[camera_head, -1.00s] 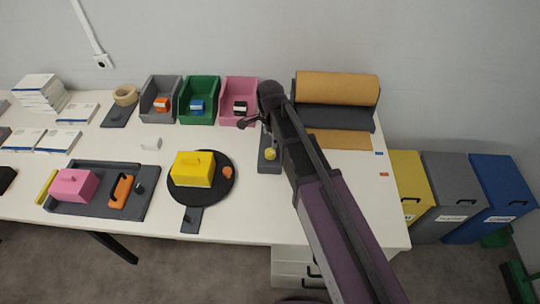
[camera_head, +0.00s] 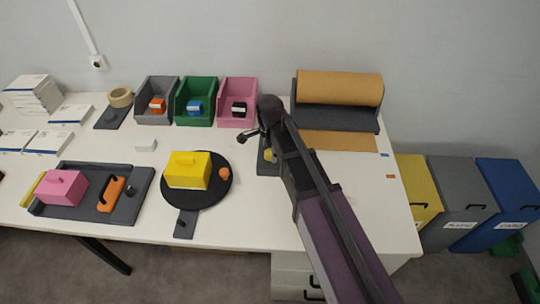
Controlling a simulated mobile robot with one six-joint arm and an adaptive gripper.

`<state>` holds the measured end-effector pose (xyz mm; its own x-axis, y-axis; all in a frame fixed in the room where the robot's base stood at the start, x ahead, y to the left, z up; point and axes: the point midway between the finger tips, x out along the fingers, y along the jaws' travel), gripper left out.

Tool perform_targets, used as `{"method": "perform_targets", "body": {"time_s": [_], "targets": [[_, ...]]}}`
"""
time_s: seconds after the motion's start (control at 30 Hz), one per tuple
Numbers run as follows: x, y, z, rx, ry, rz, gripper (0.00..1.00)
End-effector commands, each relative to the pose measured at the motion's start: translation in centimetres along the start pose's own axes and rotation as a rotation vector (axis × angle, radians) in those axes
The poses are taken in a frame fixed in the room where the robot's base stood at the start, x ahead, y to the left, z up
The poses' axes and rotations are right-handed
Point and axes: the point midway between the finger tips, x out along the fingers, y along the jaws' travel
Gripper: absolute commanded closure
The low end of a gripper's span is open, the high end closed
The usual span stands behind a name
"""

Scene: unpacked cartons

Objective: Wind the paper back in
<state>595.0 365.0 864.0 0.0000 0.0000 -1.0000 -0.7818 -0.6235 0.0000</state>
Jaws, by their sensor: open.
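A roll of brown paper (camera_head: 340,87) sits in a dark holder (camera_head: 336,119) at the back right of the table. A flat strip of its paper (camera_head: 338,141) lies on the table in front of the holder. A yellow knob (camera_head: 268,155) on a grey base (camera_head: 265,168) stands left of the strip, partly hidden by my arm. My gripper (camera_head: 252,137) is left of the paper, just behind the knob in the picture. It is open, with no object seen in it; my arm hides part of it.
Grey, green and pink bins (camera_head: 238,101) stand left of my gripper. A yellow box (camera_head: 187,170) rests on a black turntable (camera_head: 214,195). A blue mark (camera_head: 385,155) and an orange mark (camera_head: 390,176) are near the table's right edge. Waste bins (camera_head: 463,203) stand beyond it.

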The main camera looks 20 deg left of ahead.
Motion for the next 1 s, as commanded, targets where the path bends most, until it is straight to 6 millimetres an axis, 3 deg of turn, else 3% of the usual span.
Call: {"method": "perform_targets", "body": {"time_s": [0.43,0.47,0.73,1.0], "targets": [[0.37,0.0,0.01,0.0,0.0,0.0,0.11],[0.37,0.0,0.0,0.0,0.0,0.0,0.14],[0.38,0.01,-0.01,0.0,0.0,0.0,0.93],[0.39,0.03,-0.01,-0.009,0.0,0.001,0.93]]}}
